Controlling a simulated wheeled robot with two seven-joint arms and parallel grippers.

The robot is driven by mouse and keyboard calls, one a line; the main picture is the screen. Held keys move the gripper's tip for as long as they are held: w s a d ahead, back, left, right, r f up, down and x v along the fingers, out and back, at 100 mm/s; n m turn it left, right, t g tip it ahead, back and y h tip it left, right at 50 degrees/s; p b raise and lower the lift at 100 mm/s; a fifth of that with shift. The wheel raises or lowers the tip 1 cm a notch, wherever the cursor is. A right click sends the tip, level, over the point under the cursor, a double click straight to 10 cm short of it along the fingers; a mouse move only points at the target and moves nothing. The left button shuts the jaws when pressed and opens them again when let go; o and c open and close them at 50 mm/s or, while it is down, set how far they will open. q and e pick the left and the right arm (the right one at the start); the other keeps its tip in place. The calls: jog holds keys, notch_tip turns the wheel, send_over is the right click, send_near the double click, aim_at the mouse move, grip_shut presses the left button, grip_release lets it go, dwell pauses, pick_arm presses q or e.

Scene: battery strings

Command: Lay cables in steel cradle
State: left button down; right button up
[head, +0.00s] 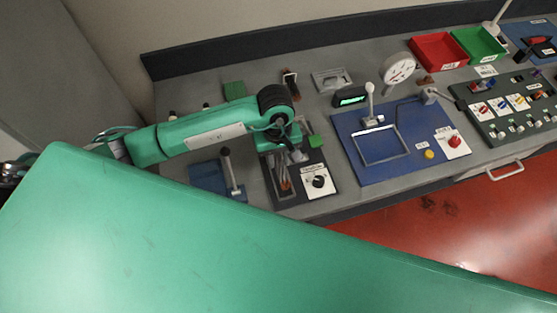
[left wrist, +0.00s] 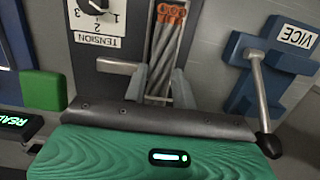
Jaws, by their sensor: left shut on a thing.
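Grey cables (left wrist: 163,52) lie lengthwise in a narrow steel cradle (left wrist: 145,60) set in a dark panel; orange-brown pieces (left wrist: 171,14) show at their far end. My left gripper (left wrist: 159,88) reaches down over the cradle, with a grey finger on each side of the cables, and is shut on them. The near end of the cables is hidden by the gripper body. In the head view my left gripper (head: 287,163) is over the same dark panel, and the cables there are small and partly covered. My right gripper is not in view.
Beside the cradle is the TENSION dial (head: 318,182); a green block (head: 315,141) is near it. The blue vice (left wrist: 245,72) with its lever stands on the other side. A blue mat (head: 350,170) with a wire frame and the red (head: 438,50) and green bins lie farther right.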

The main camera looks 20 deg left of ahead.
aim_at(278, 160)
pick_arm(q)
notch_tip(278, 160, down, 3)
jog(key=shift+f+p, duration=0.1)
jog(key=shift+p, duration=0.45)
jog(key=shift+f, duration=0.1)
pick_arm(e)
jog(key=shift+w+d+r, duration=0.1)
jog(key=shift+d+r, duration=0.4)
pick_arm(q)
jog(key=shift+f, duration=0.15)
jog(key=c, duration=1.1)
grip_release()
jog(key=shift+c, duration=0.2)
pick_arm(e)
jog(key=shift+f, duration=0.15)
